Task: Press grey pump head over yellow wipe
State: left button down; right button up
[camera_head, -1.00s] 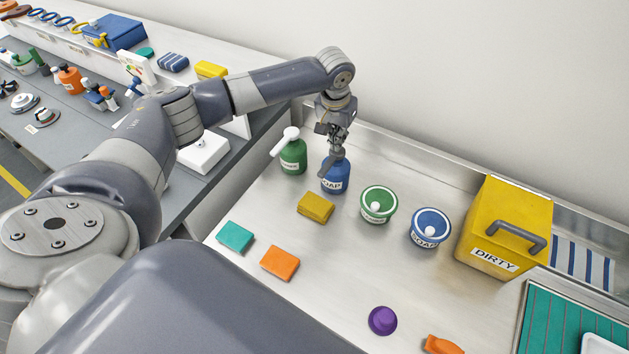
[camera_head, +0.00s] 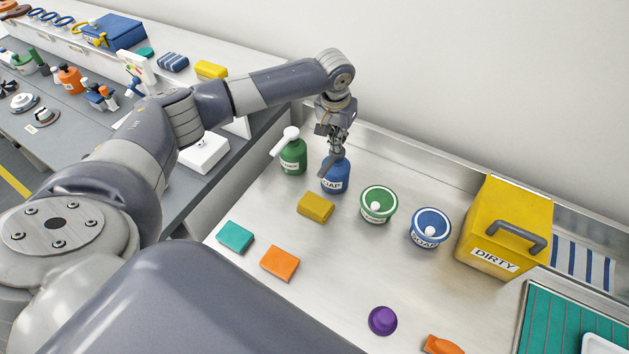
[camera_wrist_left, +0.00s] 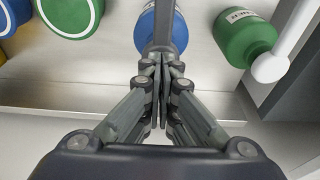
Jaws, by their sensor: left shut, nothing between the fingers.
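The blue soap bottle (camera_head: 335,182) stands upright near the back of the steel tray. Its grey pump head (camera_head: 326,166) has a spout that points toward the front, to the yellow wipe side. The yellow wipe (camera_head: 315,207) lies flat just in front of the bottle. My left gripper (camera_head: 337,148) points down, shut and empty, right over the pump head; I cannot tell whether they touch. In the left wrist view the shut fingers (camera_wrist_left: 162,85) are close to the grey spout (camera_wrist_left: 164,28), with the blue bottle (camera_wrist_left: 148,30) beyond it. My right gripper is not in view.
A green bottle (camera_head: 293,158) with a white pump stands left of the blue one. A green bowl (camera_head: 378,190), a blue bowl (camera_head: 416,240) and a yellow DIRTY bin (camera_head: 475,225) stand to the right. Teal (camera_head: 235,237) and orange (camera_head: 279,263) wipes lie in front.

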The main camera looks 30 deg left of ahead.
pick_arm(q)
jog(key=shift+f, duration=1.3)
jog(key=shift+r, duration=0.1)
jog(key=shift+r+p, duration=1.4)
jog(key=shift+r, duration=0.2)
notch_tip(320, 180, up, 6)
jog(key=p, duration=0.7)
jog(key=shift+f, duration=0.2)
